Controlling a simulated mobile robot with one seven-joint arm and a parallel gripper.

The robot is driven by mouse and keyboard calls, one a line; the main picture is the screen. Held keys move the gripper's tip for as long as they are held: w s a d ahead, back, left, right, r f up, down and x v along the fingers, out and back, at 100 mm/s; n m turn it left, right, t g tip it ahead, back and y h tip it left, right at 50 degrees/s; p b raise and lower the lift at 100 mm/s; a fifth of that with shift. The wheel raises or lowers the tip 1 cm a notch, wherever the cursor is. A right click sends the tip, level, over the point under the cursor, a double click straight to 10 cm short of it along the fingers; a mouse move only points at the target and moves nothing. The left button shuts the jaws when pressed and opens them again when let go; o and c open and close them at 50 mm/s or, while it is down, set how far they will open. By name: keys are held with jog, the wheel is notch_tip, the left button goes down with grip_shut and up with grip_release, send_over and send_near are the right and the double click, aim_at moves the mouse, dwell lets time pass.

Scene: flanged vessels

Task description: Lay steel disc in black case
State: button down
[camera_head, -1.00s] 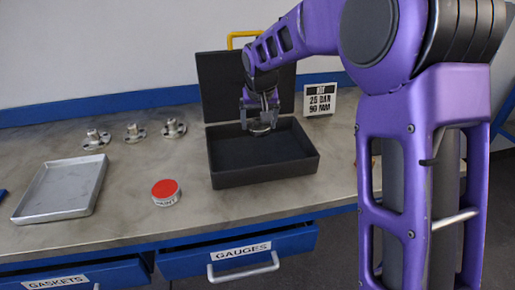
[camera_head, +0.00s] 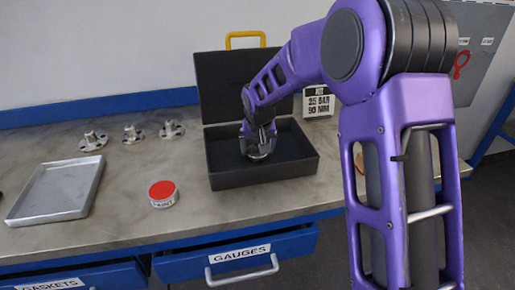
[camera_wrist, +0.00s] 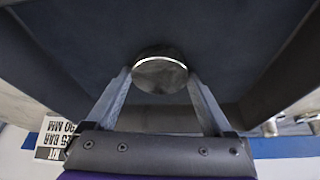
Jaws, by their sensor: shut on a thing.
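The black case (camera_head: 235,181) stands open on the bench, its lid (camera_head: 225,85) raised at the back with a yellow handle. My gripper (camera_head: 259,150) is inside the case outline, low over its floor. In the wrist view my gripper (camera_wrist: 160,82) is shut on the steel disc (camera_wrist: 160,74), a round shiny piece held between the fingertips. The disc also shows under the fingers in the head view (camera_head: 259,157). The dark case floor (camera_wrist: 225,40) lies beyond it in the wrist view. I cannot tell whether the disc touches the floor.
A sign reading 25 BAR 90 MM (camera_head: 319,102) stands right of the lid. A grey tray (camera_head: 58,190) and several flanged metal fittings (camera_head: 132,134) are farther left. Blue drawers (camera_head: 230,256) are below the bench.

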grip_release()
jog(key=shift+r, duration=0.45)
jog(key=p+v, duration=0.2)
jog(key=v, duration=0.9)
jog(key=shift+s, duration=0.25)
jog(key=shift+r, duration=0.1)
